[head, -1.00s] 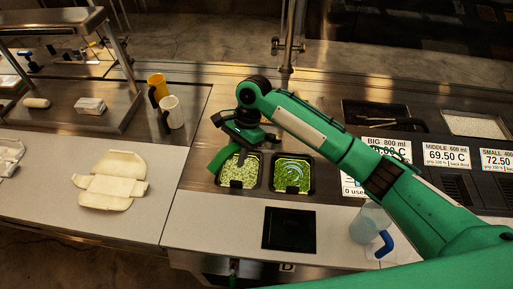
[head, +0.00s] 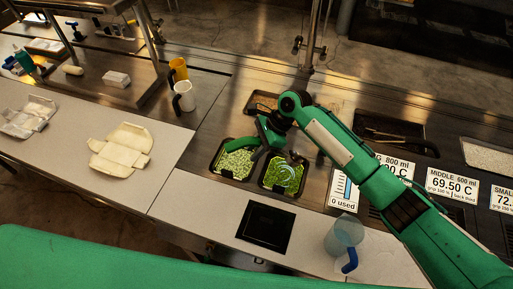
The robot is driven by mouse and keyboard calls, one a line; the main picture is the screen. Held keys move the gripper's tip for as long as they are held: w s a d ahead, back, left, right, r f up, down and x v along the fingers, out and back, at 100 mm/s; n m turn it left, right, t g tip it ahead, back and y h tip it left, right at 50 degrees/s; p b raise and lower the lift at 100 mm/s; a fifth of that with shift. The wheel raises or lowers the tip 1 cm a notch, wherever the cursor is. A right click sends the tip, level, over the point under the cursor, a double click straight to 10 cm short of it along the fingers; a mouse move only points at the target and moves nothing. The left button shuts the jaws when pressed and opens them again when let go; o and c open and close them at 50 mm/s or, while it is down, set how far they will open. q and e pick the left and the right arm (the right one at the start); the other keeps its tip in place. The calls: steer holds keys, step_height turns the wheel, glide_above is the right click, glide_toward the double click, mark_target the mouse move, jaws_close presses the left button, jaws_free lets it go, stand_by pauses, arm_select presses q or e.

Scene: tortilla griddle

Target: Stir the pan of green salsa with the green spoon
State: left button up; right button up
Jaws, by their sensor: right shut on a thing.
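Two square dark pans sit side by side in the counter. The left pan (head: 234,164) holds pale chopped green food. The right pan (head: 284,176) holds brighter green salsa with a pale curved mark on it. My right gripper (head: 266,140) is above the far edges of the pans, around the gap between them. It is shut on what looks like the green spoon (head: 239,145), whose green length reaches left over the left pan. The spoon's bowl end is hard to make out behind the gripper. My left gripper is out of view.
A black square plate (head: 265,227) lies in front of the pans. A clear jug with a blue handle (head: 345,238) stands at right.

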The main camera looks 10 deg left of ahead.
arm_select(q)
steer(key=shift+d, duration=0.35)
arm_select(e)
step_height(320, 180, down, 9)
stand_by(0.8)
stand_by(0.4)
